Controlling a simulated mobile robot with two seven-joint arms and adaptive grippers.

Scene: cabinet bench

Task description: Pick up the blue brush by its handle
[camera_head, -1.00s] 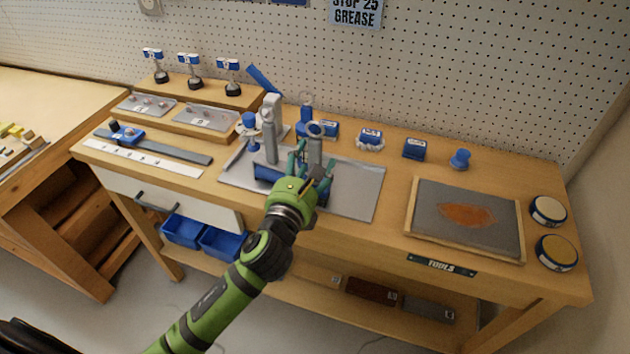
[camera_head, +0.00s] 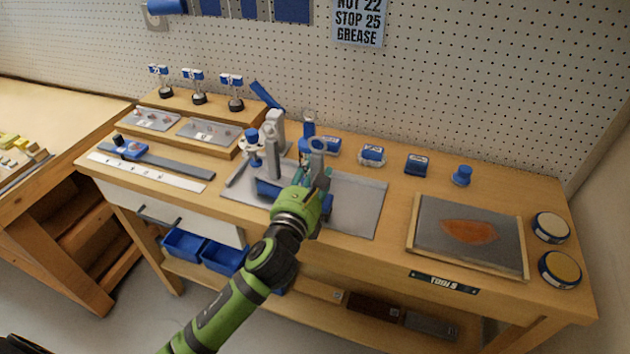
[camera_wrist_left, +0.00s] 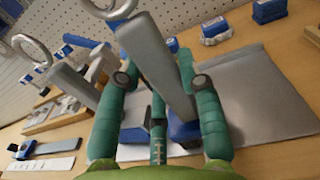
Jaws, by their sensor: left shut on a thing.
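My left gripper (camera_head: 315,178) reaches over the metal tray (camera_head: 360,208). In the left wrist view its green fingers (camera_wrist_left: 182,95) stand on both sides of a flat grey bar (camera_wrist_left: 157,65) with a ring on top, and are shut on it. The bar leans, and a blue piece (camera_wrist_left: 184,131) shows at its lower end, partly hidden by the fingers. I cannot tell for sure whether this is the blue brush's handle. A second grey ringed bar (camera_head: 271,152) stands to the left, with a blue piece (camera_head: 266,188) at its foot. My right gripper is not in view.
Blue blocks (camera_head: 373,155) and a blue knob (camera_head: 462,175) stand behind and to the right. A framed grey panel (camera_head: 440,222) and round tins (camera_head: 551,228) lie at the right. Small stands (camera_head: 235,95) are at the back left. The tray's right part is clear.

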